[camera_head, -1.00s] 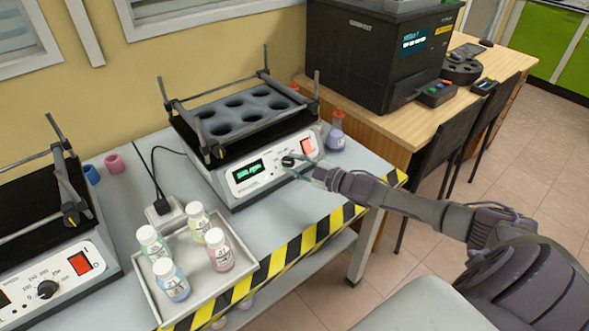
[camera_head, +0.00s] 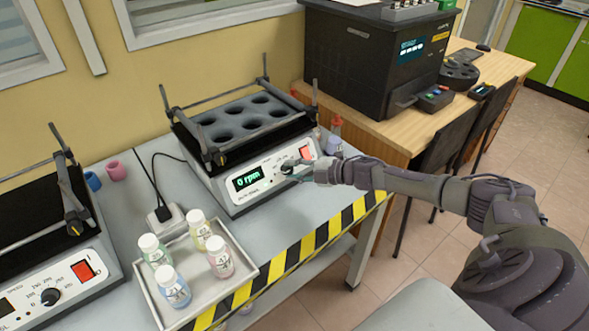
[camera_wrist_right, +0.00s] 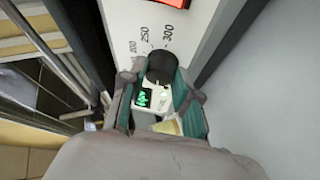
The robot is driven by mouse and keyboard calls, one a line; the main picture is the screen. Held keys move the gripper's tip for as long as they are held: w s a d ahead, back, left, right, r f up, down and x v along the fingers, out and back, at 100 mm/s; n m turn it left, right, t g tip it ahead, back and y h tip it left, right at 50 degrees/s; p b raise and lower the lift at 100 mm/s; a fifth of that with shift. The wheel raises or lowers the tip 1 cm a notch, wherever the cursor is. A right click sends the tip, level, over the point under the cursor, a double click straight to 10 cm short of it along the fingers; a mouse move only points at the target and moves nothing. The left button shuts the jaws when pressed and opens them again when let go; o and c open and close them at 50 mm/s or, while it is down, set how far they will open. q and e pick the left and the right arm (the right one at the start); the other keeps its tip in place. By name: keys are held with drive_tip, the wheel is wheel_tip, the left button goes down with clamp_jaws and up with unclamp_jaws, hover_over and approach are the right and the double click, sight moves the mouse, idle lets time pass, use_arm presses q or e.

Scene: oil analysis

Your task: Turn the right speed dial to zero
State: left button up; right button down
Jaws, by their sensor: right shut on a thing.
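The right shaker (camera_head: 235,140) stands on the grey table, with a white front panel. Its display (camera_head: 247,179) reads "0 rpm" in green. Its black speed dial (camera_head: 288,167) is partly covered by my right gripper (camera_head: 296,172). In the right wrist view the dial (camera_wrist_right: 161,66) sits between the two teal-padded fingers of my right gripper (camera_wrist_right: 158,95), which are shut on it. Scale marks 200, 250 and 300 show beside the dial. The left gripper is not in view.
A white tray (camera_head: 148,284) with several capped bottles stands left of the shaker. A second shaker (camera_head: 75,262) is at the far left. A flask (camera_head: 335,137) stands close to the right shaker's right side. Striped tape (camera_head: 300,250) marks the table's front edge.

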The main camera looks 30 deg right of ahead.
idle(0.4)
drive_tip(key=c, duration=0.8)
unclamp_jaws()
drive_tip(key=shift+c, duration=0.2)
drive_tip(key=shift+s, duration=0.1)
drive_tip(key=v, duration=1.1)
drive_tip(key=shift+s+d+r, duration=0.15)
drive_tip(key=shift+s+r, duration=0.05)
drive_tip(key=shift+s, duration=0.1)
